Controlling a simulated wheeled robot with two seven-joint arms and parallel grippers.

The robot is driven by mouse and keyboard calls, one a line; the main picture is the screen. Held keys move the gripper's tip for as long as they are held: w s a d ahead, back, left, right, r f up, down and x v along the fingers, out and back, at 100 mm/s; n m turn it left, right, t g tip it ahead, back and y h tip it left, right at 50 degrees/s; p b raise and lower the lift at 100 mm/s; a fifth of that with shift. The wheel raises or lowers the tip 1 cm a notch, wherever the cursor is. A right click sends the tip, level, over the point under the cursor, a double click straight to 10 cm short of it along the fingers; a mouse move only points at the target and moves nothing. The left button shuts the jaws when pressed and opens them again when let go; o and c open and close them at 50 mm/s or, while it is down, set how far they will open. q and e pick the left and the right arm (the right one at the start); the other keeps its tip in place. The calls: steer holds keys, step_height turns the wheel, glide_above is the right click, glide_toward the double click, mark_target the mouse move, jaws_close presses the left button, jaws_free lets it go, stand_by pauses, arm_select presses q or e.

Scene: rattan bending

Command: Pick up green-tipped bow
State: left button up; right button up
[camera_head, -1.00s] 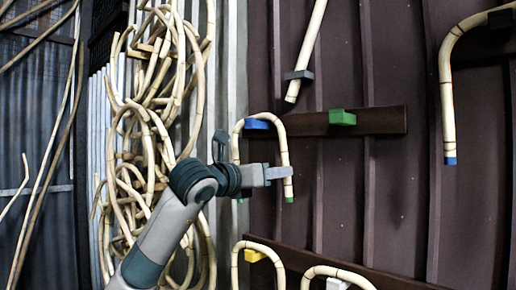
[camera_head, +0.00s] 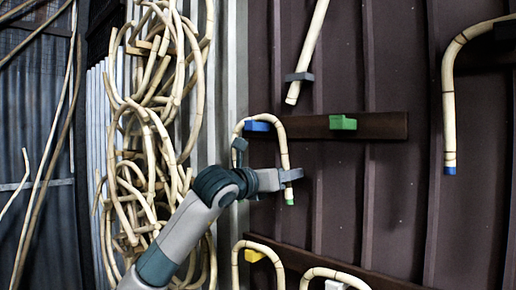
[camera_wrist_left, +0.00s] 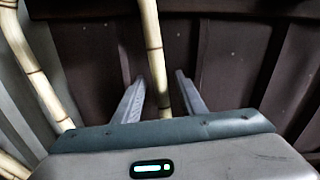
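The green-tipped bow (camera_head: 282,138) is a pale, jointed rattan piece bent like a hook. It hangs over the blue peg (camera_head: 257,126) on the upper dark rail, with its green tip (camera_head: 290,202) pointing down. My left gripper (camera_head: 291,176) is at the bow's right leg, just above the green tip. In the left wrist view, the bow's leg (camera_wrist_left: 154,52) runs down between the two open fingers (camera_wrist_left: 163,97), with a visible gap to each. The green tip is hidden there by the gripper body. My right gripper is not in view.
A green peg (camera_head: 342,123) is on the same rail. A blue-tipped bow (camera_head: 449,110) hangs at right. A straight rattan piece (camera_head: 309,45) is above. A yellow peg (camera_head: 254,255) and more bows sit below. Tangled rattan (camera_head: 150,150) hangs behind my left arm.

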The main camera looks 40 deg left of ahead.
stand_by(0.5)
arm_select(q)
steer(key=shift+w, duration=0.1)
jaws_close()
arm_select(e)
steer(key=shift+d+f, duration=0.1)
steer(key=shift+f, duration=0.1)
